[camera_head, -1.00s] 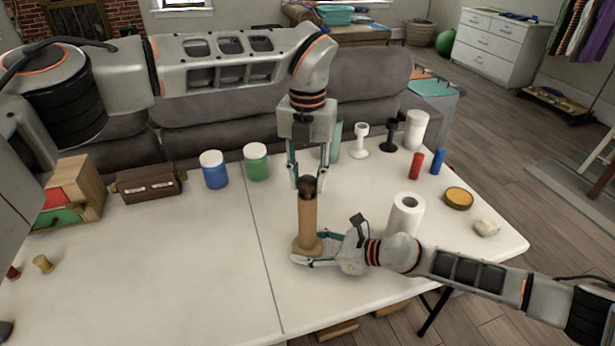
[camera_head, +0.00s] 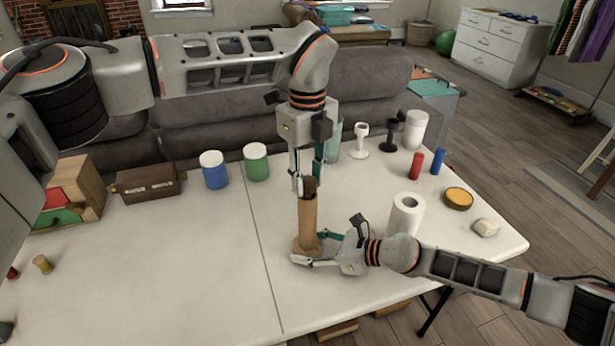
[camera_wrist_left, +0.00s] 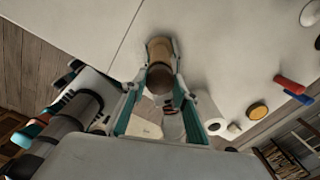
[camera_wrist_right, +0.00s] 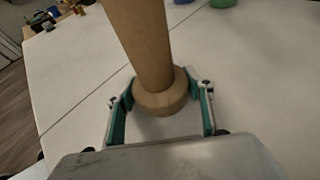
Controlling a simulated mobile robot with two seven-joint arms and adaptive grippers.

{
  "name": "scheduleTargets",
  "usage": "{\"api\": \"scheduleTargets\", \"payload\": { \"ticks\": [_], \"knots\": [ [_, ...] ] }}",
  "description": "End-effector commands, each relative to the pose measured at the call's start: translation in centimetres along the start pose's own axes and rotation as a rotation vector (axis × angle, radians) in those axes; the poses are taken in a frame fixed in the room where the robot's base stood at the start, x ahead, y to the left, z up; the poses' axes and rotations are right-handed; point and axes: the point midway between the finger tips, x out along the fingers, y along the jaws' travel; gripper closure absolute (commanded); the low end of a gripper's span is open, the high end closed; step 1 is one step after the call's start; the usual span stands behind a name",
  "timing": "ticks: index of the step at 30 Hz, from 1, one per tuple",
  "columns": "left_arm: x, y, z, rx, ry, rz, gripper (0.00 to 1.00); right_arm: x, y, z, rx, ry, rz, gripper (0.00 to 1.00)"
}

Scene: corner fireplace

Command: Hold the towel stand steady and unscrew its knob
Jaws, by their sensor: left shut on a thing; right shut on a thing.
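The towel stand (camera_head: 308,222) is an upright light-brown wooden post on a wider round base, standing on the white table. Its dark brown knob (camera_head: 311,185) is at the top. My left gripper (camera_head: 308,188) points straight down over the stand and is shut on the knob; the left wrist view shows the knob (camera_wrist_left: 160,80) between the fingers. My right gripper (camera_head: 318,250) lies low at the table and is shut on the base; the right wrist view shows the base (camera_wrist_right: 161,95) between its fingers. I cannot tell whether the knob has lifted from the post.
A white paper roll (camera_head: 405,215) stands right of the stand, near my right arm. Blue (camera_head: 214,170) and green (camera_head: 256,162) jars stand behind left. A red cylinder (camera_head: 416,166) and a yellow-topped tin (camera_head: 458,198) are at the right.

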Motion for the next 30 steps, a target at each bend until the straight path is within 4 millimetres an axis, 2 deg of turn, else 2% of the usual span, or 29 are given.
{"api": "scheduleTargets", "payload": {
  "ticks": [10,30],
  "knots": [
    [-0.2,0.0,0.0,0.001,-0.001,-0.001,0.97,0.0,0.0,-0.1,0.0,0.002,0.0,1.0],
    [-2.2,0.0,0.0,0.001,-0.001,-0.001,0.97,0.0,0.0,-0.1,0.0,0.002,0.0,1.0]
  ]
}}
